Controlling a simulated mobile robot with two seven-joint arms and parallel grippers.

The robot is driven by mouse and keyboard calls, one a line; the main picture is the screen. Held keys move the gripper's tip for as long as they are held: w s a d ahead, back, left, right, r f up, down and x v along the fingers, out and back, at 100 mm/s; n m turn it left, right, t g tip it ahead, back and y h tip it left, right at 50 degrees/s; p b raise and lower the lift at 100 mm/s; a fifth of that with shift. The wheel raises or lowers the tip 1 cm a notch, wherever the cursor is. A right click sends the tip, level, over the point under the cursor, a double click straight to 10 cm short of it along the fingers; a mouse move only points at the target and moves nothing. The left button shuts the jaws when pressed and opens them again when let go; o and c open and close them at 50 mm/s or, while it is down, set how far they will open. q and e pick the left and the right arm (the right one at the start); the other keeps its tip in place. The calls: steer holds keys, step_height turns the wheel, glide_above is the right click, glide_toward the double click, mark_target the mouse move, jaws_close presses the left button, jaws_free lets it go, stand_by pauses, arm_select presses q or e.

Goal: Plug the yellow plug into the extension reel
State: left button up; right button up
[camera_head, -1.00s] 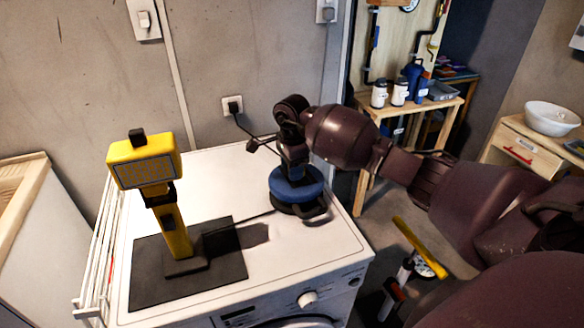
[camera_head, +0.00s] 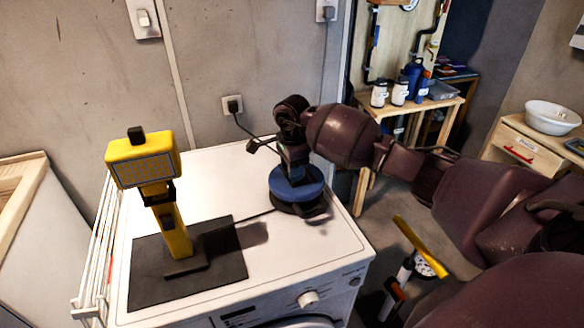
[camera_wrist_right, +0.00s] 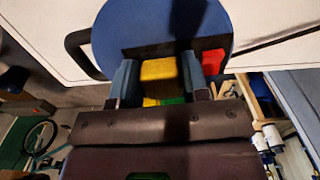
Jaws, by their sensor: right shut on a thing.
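The extension reel (camera_head: 297,199) is a blue and black drum on top of the white washing machine, near its right rear part. In the right wrist view its blue disc (camera_wrist_right: 115,30) fills the top centre. My right gripper (camera_head: 292,165) points down at the top of the reel. Its two fingers (camera_wrist_right: 160,82) are closed on the yellow plug (camera_wrist_right: 158,70), which sits right over the dark part of the reel. Whether the plug's pins are in a socket is hidden. My left gripper is out of view.
A yellow work light (camera_head: 143,165) stands on a dark mat (camera_head: 140,285) left of the reel. A wall outlet (camera_head: 232,105) with a black plug is behind. A red part (camera_wrist_right: 212,60) shows beside the fingers. The machine's front centre is clear.

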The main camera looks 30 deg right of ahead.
steer(key=shift+f, duration=0.4)
steer(key=o, duration=1)
steer(key=shift+r, duration=0.1)
steer(key=shift+c, duration=0.2)
step_height(320, 180, up, 10)
steer(key=shift+r, duration=0.4)
